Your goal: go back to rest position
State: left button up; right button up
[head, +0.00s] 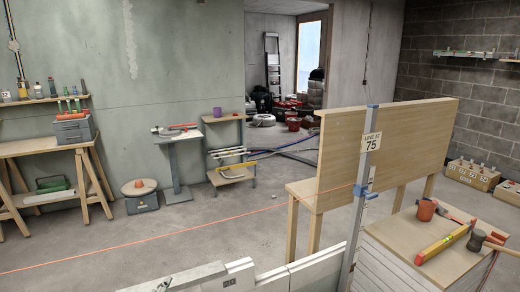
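Neither of my grippers shows in the head view, and no part of my arms can be made out with certainty. Whether they are open or shut is hidden from me. The task names no object. The view looks out over a workroom with a bare concrete floor (190,235).
A wooden workbench (307,190) with a tall back panel stands right of centre. Before it rises a post with a "LINE AT 75" sign (371,142). An orange string (150,239) crosses the floor area. A tool-covered board (400,232) is front right. A trestle table (40,146) stands left.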

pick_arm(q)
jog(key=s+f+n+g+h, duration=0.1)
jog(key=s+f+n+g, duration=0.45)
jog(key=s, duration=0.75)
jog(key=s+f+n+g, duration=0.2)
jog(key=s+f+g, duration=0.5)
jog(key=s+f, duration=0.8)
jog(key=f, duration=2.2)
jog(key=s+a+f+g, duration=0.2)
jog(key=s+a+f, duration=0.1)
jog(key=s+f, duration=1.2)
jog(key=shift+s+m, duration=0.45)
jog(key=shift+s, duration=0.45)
